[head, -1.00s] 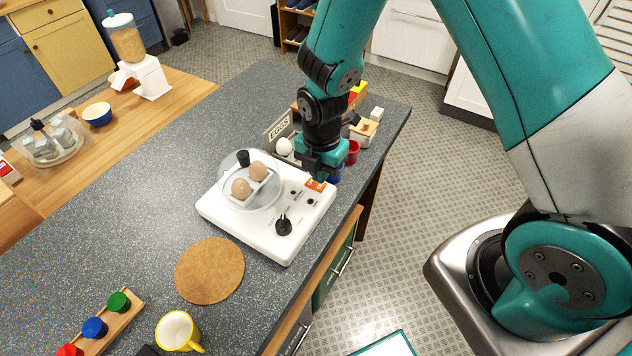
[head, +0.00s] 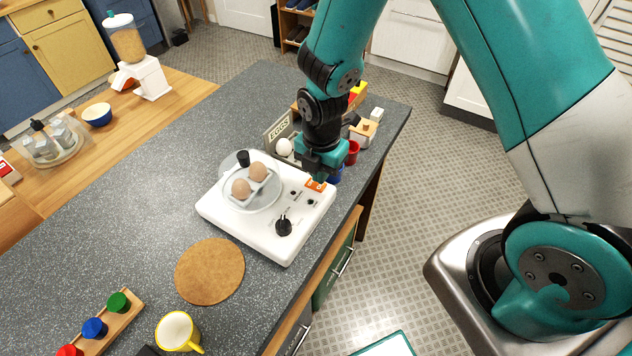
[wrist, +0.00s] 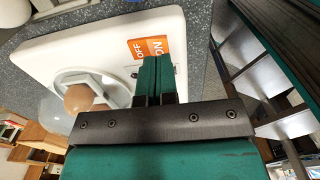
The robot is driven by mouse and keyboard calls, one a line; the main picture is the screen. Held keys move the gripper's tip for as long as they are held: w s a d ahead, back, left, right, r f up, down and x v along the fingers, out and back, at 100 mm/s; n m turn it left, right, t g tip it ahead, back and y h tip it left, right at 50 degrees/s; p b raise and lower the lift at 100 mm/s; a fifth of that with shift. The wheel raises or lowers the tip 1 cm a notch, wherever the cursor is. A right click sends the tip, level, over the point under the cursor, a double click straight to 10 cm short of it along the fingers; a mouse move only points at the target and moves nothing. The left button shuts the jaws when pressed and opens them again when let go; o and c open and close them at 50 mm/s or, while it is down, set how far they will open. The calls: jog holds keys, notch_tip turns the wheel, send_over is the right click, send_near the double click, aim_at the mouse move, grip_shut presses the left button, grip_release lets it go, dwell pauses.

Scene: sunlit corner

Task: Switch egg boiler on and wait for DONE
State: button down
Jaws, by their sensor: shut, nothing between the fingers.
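The egg boiler (head: 240,221) is a white box on the grey speckled counter. Two brown eggs (head: 241,188) sit under its clear lid, which has a black knob. A black dial (head: 284,226) is on its front part. The orange OFF/ON switch (head: 316,186) is at its right corner; it also shows in the wrist view (wrist: 150,47), with OFF and ON lettering. My gripper (head: 318,176) is shut and empty, its fingertips right at the switch. I cannot tell whether they touch it. In the wrist view the shut fingers (wrist: 156,62) partly cover the switch plate. No DONE sign can be read.
An EGGS box (head: 279,127) with a white egg (head: 284,147) stands behind the boiler. A red cup (head: 352,152) and small blocks are right of my gripper.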

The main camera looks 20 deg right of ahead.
jog(key=shift+f+b, duration=1)
jog(key=shift+f, duration=0.3)
dwell(0.9)
jog(key=shift+r, duration=0.1)
jog(key=shift+r+p, duration=2.9)
jog(key=shift+r, duration=0.6)
jog(key=s+a+r+m+y+b, duration=0.2)
jog(key=s+r+m+b, duration=0.2)
jog(key=s+r+m, duration=0.4)
jog(key=s+a+r+m+y+b, duration=0.2)
jog(key=s+r+m+b, duration=0.2)
jog(key=s+r+m, duration=0.5)
jog(key=shift+s+a+m, duration=0.35)
jog(key=shift+s+m, duration=0.25)
jog(key=shift+s, duration=0.2)
jog(key=shift+r, duration=0.1)
